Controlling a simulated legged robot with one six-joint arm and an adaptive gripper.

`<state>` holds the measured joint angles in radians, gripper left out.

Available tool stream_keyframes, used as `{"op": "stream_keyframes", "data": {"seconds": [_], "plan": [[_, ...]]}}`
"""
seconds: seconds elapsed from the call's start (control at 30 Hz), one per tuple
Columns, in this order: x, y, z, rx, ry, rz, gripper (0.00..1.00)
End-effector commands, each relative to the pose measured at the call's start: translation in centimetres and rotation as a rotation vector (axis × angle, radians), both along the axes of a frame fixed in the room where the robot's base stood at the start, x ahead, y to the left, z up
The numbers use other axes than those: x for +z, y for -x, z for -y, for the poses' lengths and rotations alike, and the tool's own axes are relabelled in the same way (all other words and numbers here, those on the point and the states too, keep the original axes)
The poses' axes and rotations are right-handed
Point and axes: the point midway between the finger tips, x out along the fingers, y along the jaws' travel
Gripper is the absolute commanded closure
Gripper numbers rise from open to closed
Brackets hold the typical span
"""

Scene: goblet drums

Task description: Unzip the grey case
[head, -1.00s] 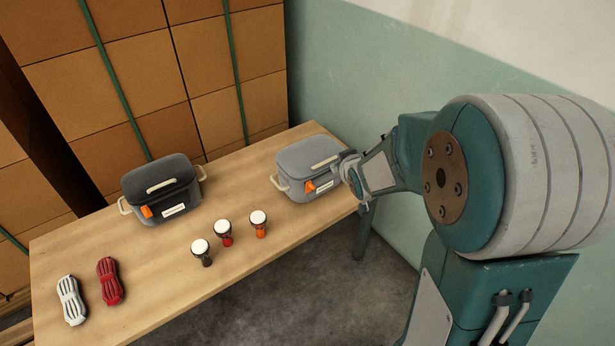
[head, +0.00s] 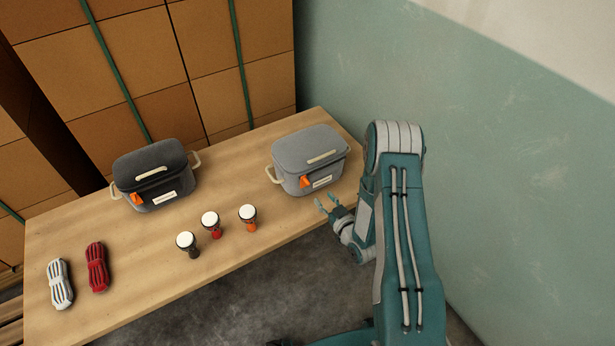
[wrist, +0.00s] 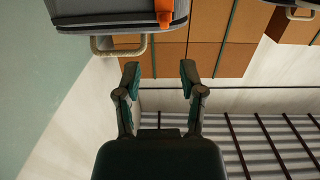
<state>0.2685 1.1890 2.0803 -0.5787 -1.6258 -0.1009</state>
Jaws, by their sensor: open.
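The grey case (head: 310,160) stands upright at the right end of the wooden table, its lid down. Its orange zip pull (head: 306,182) hangs at the front left, beside a white label. In the wrist view the case (wrist: 90,14) fills the upper left, with the orange pull (wrist: 164,12) at the top edge and a beige side handle (wrist: 118,48) below. My gripper (head: 327,201) is open and empty, just off the table's front edge, below and apart from the case. In the wrist view its two fingers (wrist: 160,72) are spread, with the pull beyond them.
A dark case (head: 155,172) with its own orange pull stands at the back left. Three goblet drums, black (head: 188,244), red (head: 212,225) and orange (head: 248,217), stand mid-table. A white rope bundle (head: 60,284) and a red one (head: 97,267) lie left. A wall rises behind the grey case.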

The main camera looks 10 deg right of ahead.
Motion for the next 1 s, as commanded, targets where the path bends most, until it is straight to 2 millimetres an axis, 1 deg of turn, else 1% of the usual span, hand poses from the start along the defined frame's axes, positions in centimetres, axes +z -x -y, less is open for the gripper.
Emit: {"op": "stream_keyframes", "data": {"seconds": [0.03, 0.13, 0.27, 0.37, 0.7, 0.83, 1.0], "plan": [[-0.8, 0.6, 0.0, 0.001, -0.017, 0.011, 0.49], [-1.4, 1.3, -0.2, 0.003, -0.039, 0.034, 0.49], [-1.5, 1.0, -0.5, 0.005, -0.044, 0.044, 0.49], [-1.5, -0.2, -0.9, 0.006, -0.043, 0.045, 0.49], [-1.4, -6.1, -2.6, 0.005, -0.046, 0.045, 0.49], [-1.5, -7.8, -3.2, 0.005, -0.045, 0.043, 0.49], [-1.5, -8.8, -3.5, 0.003, -0.046, 0.042, 0.49]]}}
